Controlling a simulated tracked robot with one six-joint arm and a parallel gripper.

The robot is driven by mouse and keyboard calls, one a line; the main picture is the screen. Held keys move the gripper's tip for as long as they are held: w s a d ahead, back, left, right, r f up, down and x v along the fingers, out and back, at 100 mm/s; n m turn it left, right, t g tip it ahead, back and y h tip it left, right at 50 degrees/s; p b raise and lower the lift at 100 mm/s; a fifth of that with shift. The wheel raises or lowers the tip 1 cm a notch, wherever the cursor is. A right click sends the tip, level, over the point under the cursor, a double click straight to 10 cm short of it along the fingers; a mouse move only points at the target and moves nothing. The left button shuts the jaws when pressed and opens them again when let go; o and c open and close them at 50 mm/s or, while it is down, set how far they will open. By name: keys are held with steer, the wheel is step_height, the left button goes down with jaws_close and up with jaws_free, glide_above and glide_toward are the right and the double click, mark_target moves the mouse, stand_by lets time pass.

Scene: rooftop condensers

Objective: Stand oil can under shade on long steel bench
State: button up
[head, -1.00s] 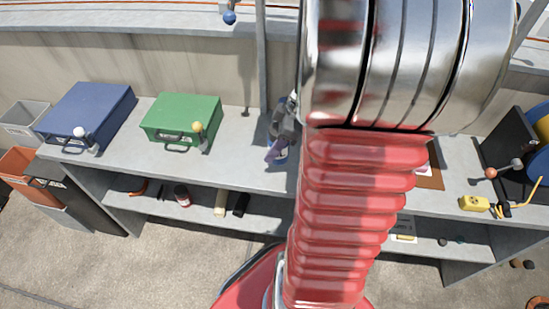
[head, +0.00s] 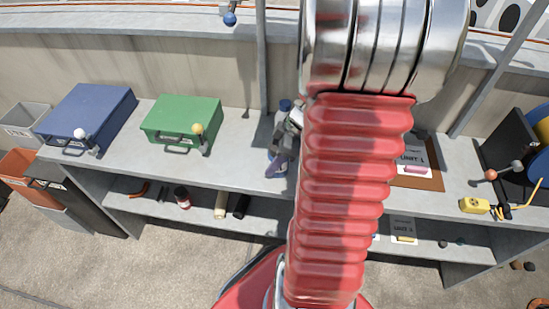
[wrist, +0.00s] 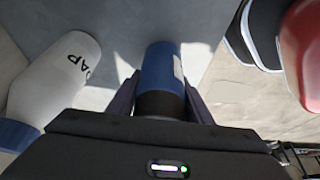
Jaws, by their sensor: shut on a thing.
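The long steel bench (head: 236,165) runs across the head view, with a lower shelf. My gripper (head: 279,160) is over the middle of its top, partly hidden by my arm. In the wrist view my gripper (wrist: 161,104) is shut on a blue can (wrist: 162,75) with a dark band near the jaws and a pale label at its right edge. I take it for the oil can, but no name is readable. The can points down toward the grey bench top; I cannot tell whether it touches. Light and shadow patches lie around it. I cannot make out a separate shade.
A white soap bottle (wrist: 62,75) with a blue cap stands close left of the can in the wrist view. Green (head: 181,122) and blue (head: 88,115) cases are left on the bench. A brown board (head: 428,180) and yellow box (head: 474,205) are right. Bench between green case and gripper is clear.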

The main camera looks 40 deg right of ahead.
steer(key=o, duration=1.3)
steer(key=v, duration=1.2)
